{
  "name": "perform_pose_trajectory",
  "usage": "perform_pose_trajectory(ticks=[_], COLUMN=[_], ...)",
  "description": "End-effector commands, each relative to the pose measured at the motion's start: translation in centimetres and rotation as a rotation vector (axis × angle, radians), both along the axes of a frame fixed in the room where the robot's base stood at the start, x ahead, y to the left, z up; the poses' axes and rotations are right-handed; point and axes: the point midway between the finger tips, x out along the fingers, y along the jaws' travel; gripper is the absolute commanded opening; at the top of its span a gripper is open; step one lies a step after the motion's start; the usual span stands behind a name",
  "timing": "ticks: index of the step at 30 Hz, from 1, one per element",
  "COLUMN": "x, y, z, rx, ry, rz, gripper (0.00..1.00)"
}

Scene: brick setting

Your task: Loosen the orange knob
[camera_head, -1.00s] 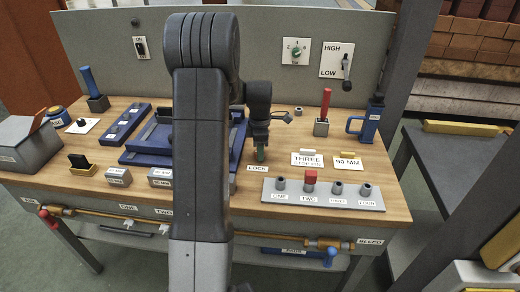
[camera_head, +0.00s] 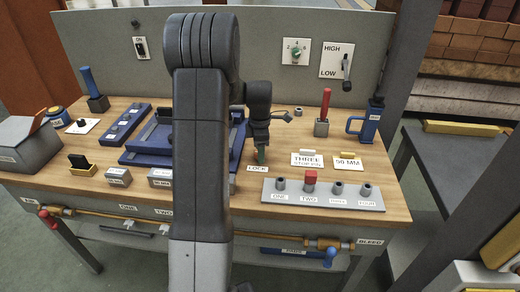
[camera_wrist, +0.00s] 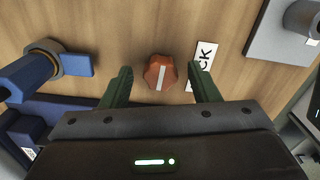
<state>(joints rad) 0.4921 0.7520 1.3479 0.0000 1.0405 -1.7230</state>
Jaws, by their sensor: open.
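The orange knob (camera_wrist: 153,80) shows in the wrist view as a small lobed knob with a pale line across its top, on the wooden bench top. My gripper (camera_wrist: 160,76) is open, with one green finger on each side of the knob. Gaps show between the knob and both fingers. A white label, partly covered by the right finger, lies beside it; in the head view this LOCK label (camera_head: 257,169) is at the bench's middle. My gripper (camera_head: 261,156) points down there, and the knob cannot be made out in that view.
A blue fixture (camera_head: 135,157) stands left of my gripper, partly behind my arm. A grey plate (camera_head: 350,203) with several pegs, one red-capped, lies front right. A grey panel (camera_head: 270,60) rises behind.

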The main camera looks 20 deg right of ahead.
Motion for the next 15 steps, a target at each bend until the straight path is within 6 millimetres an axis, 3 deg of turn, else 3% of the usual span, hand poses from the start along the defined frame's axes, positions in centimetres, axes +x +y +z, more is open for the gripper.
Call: perform_pose_trajectory(ticks=[7,15], x=[0.1,0.1], y=[0.0,0.0], z=[1.8,7.8], rx=[-0.002,-0.002], ry=[-0.002,-0.003], rz=[0.0,0.0], gripper=[0.55,0.55])
